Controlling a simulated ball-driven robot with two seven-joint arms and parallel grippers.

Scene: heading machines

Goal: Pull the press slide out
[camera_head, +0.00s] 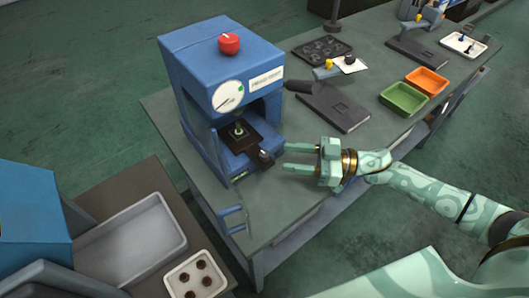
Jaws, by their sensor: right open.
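The blue press (218,66) stands on the grey table, with a red knob on top and a round dial on its front. Its dark slide (240,136) sits in the press opening, with a small green and light piece on it. The slide's dark handle (265,158) sticks out at the front right. My right gripper (284,157) is open, its two fingers pointing left toward the handle. The fingertips are close to the handle; I cannot tell whether they touch it. My left gripper is not in view.
On the table (290,212) a dark flat fixture (335,107), a black tray (321,48), a green bin (404,98) and an orange bin (427,81) lie behind my right arm. A grey tray (130,243) and a white tray (196,275) with several brown pieces are at lower left.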

